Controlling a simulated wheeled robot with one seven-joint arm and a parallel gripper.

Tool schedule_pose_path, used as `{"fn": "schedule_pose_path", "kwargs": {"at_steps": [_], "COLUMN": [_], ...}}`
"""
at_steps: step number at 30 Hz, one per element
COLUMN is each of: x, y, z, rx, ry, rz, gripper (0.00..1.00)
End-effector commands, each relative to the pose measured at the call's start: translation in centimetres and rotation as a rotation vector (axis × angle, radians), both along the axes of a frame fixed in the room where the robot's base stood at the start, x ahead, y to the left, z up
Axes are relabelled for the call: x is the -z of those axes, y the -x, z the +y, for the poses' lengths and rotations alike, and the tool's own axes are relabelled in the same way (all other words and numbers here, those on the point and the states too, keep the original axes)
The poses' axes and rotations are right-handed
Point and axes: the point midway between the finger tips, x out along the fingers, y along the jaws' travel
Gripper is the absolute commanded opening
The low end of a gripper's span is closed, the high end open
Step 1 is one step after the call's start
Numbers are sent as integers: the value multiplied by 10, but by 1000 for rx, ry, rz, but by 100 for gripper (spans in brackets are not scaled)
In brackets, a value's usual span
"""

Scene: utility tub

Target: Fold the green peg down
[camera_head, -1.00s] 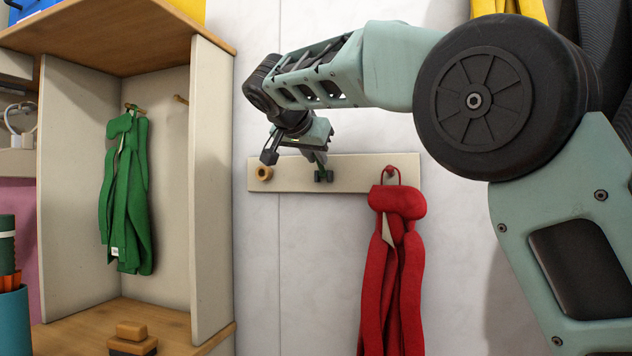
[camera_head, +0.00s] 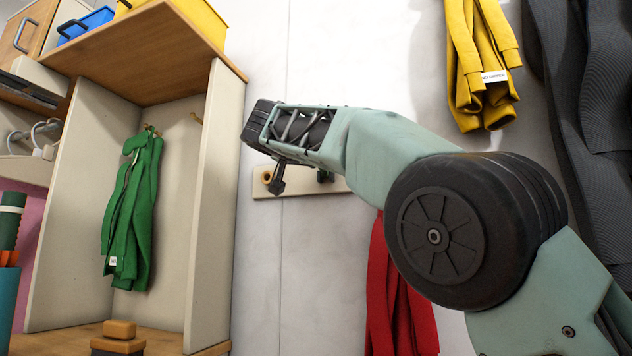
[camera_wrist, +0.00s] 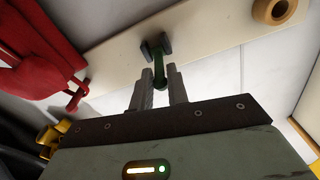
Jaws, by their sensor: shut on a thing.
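The green peg (camera_wrist: 160,62) shows in the wrist view, held in a dark bracket (camera_wrist: 155,45) on a pale wall rail (camera_wrist: 110,50). My gripper (camera_wrist: 160,73) is shut on the green peg, its two grey fingers on either side of the peg's free end. In the head view the rail (camera_head: 300,191) and the dark bracket (camera_head: 325,177) show below my forearm. The peg's exact tilt is hard to tell.
A round wooden peg (camera_head: 267,177) sits at the rail's left end. A red garment (camera_head: 392,300) hangs just right of the bracket. A cubby with a green scarf (camera_head: 132,210) stands left. A yellow garment (camera_head: 480,70) hangs upper right.

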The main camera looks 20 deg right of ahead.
Motion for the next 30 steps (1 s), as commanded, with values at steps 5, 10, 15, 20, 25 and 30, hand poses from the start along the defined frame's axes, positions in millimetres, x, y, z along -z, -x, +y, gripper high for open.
{"fn": "schedule_pose_path", "kwargs": {"at_steps": [5, 10, 15, 20, 25, 30], "x": [7, 6, 5, 5, 5, 5], "y": [0, 0, 0, 0, 0, 0], "z": [0, 0, 0, 0, 0, 0], "rx": [0, 0, 1, 1, 1, 1], "ry": [29, 44, 48, 48, 49, 48], "rz": [-31, -47, -52, -52, -52, -52], "gripper": [0, 0, 0, 0, 22, 37]}}
